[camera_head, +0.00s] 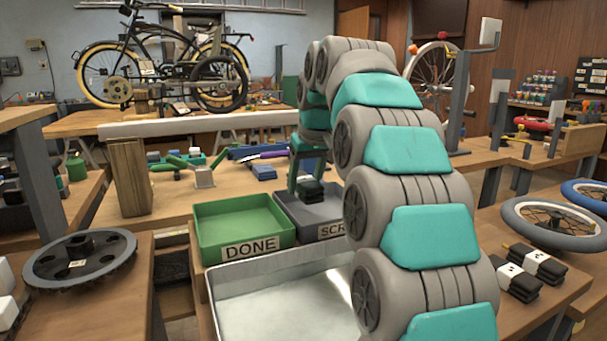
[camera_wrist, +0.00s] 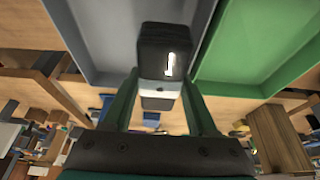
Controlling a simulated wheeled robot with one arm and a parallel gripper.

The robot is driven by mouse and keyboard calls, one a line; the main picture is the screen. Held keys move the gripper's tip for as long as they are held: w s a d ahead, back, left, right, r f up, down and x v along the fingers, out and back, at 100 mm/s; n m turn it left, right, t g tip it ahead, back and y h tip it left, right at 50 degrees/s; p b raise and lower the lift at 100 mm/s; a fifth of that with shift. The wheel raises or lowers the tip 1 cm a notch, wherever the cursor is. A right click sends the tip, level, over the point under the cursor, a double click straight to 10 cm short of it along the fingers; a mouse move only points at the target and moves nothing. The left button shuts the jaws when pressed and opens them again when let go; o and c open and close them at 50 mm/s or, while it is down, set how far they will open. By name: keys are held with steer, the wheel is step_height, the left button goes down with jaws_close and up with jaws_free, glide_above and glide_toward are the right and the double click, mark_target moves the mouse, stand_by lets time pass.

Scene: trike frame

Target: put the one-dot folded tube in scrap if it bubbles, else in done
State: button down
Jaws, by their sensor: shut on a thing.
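My gripper (camera_head: 308,168) is shut on a folded black tube (camera_head: 311,190) and holds it over the grey scrap tray (camera_head: 285,200). In the wrist view the tube (camera_wrist: 165,40) sits between the two fingers (camera_wrist: 160,82), with a pale band below its black end. Its dots cannot be read. The green done tray (camera_head: 247,250) stands left of the scrap tray, and my arm partly hides the scrap label. In the wrist view the scrap tray (camera_wrist: 100,40) is behind and left of the tube, and the done tray (camera_wrist: 245,50) is to the right.
A metal basin (camera_head: 250,310) that looks filled with water stands in front of the trays. Two more folded tubes with white dotted bands (camera_head: 518,280) lie on the right bench, near a wheel (camera_head: 555,243). A wooden block (camera_head: 130,178) stands left of the done tray.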

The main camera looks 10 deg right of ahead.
mark_target(302, 217)
steer(key=shift+f, duration=2.45)
steer(key=shift+f+b, duration=0.3)
steer(key=shift+f, duration=0.3)
steer(key=shift+c, duration=0.6)
jaws_free()
